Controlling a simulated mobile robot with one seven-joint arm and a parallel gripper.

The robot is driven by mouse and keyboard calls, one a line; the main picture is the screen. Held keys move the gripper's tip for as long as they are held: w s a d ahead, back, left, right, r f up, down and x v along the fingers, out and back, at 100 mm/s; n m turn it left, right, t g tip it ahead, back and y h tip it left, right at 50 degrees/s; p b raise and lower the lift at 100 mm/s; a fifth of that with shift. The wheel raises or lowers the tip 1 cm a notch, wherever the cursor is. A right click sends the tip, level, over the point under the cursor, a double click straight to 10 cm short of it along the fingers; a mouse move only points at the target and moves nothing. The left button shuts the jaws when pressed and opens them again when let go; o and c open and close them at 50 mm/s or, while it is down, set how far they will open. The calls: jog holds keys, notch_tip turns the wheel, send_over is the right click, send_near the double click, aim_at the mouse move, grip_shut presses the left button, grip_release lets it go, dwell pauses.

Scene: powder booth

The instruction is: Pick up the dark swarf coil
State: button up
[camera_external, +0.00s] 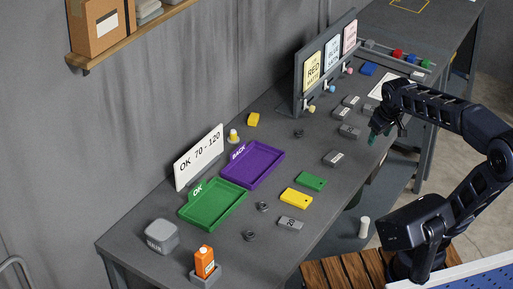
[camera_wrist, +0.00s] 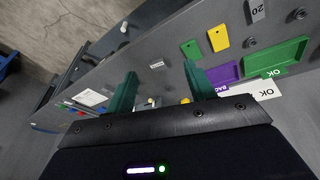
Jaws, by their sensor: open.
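Small dark coil-like rings lie on the grey bench, and I cannot tell for sure which is the swarf coil. One dark coil (camera_external: 299,133) lies near the sign board. Another dark ring (camera_external: 262,206) lies right of the green tray, and a third (camera_external: 249,236) lies nearer the front. In the wrist view, one ring (camera_wrist: 250,42) and another (camera_wrist: 298,14) show at the upper right. My gripper (camera_external: 374,136) hangs above the bench's right edge, apart from the rings. In the wrist view, its green fingers (camera_wrist: 160,84) are spread with nothing held between them.
A green tray (camera_external: 212,225) and a purple tray (camera_external: 271,168) stand along the back. Yellow (camera_external: 296,197) and green (camera_external: 312,181) tags and several grey blocks (camera_external: 335,158) lie on the bench. An upright sign board (camera_external: 298,100) stands at the back. An orange carton (camera_external: 204,262) stands front left.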

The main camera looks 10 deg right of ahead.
jog(key=w+a+f+n+g, duration=0.1)
jog(key=w+a+n, duration=0.15)
jog(key=a, duration=0.25)
jog(key=w+a+f+n, duration=0.2)
jog(key=a+n, duration=0.1)
jog(key=a, duration=0.3)
jog(key=n+g, duration=0.3)
jog(key=n, duration=0.9)
send_over(251, 232)
notch_tip(251, 232, down, 15)
jog(key=shift+h, duration=0.3)
notch_tip(251, 232, down, 10)
jog(key=shift+d+f, duration=0.1)
jog(key=c, duration=1)
